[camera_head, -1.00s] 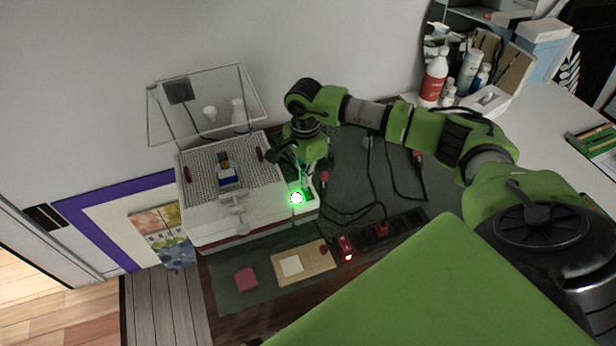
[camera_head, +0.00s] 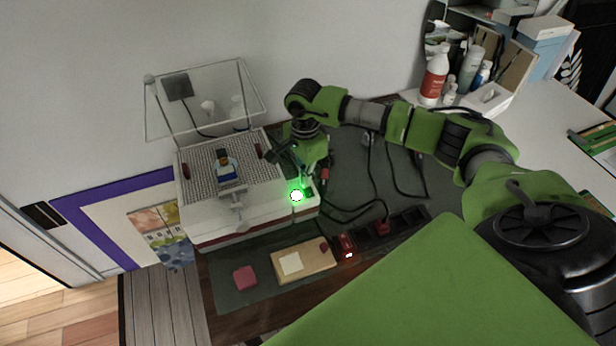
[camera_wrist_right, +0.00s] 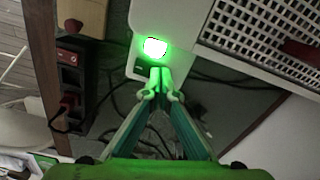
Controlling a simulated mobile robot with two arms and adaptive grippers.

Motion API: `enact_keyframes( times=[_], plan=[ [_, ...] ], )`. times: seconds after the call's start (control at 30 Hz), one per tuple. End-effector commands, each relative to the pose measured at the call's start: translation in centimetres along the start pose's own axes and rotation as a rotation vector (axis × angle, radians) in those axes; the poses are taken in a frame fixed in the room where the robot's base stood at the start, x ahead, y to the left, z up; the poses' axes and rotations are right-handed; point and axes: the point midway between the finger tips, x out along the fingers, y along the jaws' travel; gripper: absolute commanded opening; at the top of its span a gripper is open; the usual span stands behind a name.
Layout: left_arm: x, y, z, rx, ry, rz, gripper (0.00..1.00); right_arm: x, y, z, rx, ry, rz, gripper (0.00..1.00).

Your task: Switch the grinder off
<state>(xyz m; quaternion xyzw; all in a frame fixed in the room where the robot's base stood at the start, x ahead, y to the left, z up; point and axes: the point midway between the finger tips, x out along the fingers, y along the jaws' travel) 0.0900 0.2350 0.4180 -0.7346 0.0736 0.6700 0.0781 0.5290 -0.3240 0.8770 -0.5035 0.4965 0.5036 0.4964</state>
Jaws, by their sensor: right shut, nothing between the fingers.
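The grinder (camera_head: 215,218) is a white box with a perforated top grid, standing at the left of the bench. A bright green light (camera_head: 296,196) glows at its right front corner; the same light (camera_wrist_right: 155,47) shows in the right wrist view. A dark patch beside it may be part of the switch, but the glare hides its detail. My right gripper (camera_wrist_right: 160,72) is shut and empty, its fingertips right by the green light; I cannot tell if they touch. In the head view the arm partly covers this corner. My left gripper is not in view.
A clear shield (camera_head: 205,100) stands up behind the grid. A power strip (camera_head: 380,236) with a lit red switch (camera_head: 347,246) and cables lies right of the grinder. A beige board (camera_head: 303,264) and a pink block (camera_head: 244,278) lie in front. Bottles (camera_head: 434,75) stand at the back right.

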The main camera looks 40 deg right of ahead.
Motion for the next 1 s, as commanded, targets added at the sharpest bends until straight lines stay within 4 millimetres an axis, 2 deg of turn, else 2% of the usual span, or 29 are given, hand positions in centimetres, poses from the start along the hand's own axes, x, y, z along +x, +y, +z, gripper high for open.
enact_keyframes(
  times=[0.23, 0.73, 1.0],
  plan=[
    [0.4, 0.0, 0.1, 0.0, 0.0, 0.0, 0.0, 0.5, 0.0, 0.0, 0.0, 0.0, 0.0, 0.0],
    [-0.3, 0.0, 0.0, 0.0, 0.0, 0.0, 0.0, -1.0, 0.0, 0.0, 0.0, 0.0, 0.0, 0.0],
    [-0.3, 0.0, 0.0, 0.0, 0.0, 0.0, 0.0, -1.1, 0.0, 0.0, 0.0, 0.0, 0.0, 0.0]
  ],
)
